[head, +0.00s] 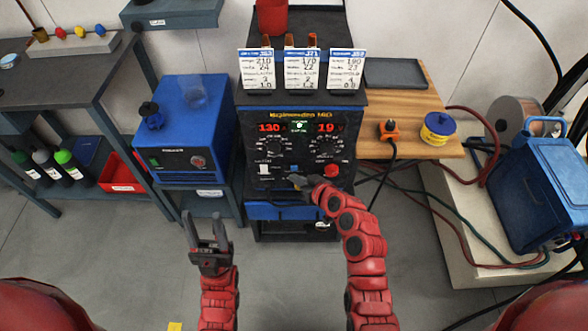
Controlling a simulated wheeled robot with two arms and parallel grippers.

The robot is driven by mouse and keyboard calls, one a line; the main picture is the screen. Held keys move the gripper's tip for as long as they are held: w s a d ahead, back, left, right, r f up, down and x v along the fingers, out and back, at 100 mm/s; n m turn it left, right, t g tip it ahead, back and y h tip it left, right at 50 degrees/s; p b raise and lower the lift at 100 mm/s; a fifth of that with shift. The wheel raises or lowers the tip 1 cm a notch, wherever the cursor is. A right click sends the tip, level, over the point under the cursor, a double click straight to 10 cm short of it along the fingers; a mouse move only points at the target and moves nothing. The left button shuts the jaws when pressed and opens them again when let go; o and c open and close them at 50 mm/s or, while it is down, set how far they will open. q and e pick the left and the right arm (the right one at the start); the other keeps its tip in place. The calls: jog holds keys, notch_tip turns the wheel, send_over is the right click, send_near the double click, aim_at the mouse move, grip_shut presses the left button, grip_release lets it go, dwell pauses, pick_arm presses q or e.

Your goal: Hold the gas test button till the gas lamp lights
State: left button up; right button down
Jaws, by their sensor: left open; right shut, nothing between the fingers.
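The black welder (253,131) faces me, with red displays reading about 130 and 19 and two dials. A small green light (299,126) shows between the displays; its label is too small to read. A small blue button (294,168) sits low in the middle of the panel, between a white switch (264,170) and a red knob (332,170). My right gripper (296,179) is shut and empty, its tip just below the blue button; I cannot tell whether it touches.
Three printed cards (301,70) stand on the welder. A blue machine (190,130) stands to the left. A wooden shelf (412,105) at right holds an orange plug (389,130) and a blue-yellow tin (438,127). Hoses run along the right floor.

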jog(key=shift+w+b, duration=0.45)
jog(key=shift+w+b, duration=0.35)
jog(key=shift+w, duration=0.1)
dwell(0.7)
jog(key=shift+s, duration=0.1)
dwell(1.9)
jog(key=shift+s, duration=0.8)
jog(key=s, duration=0.5)
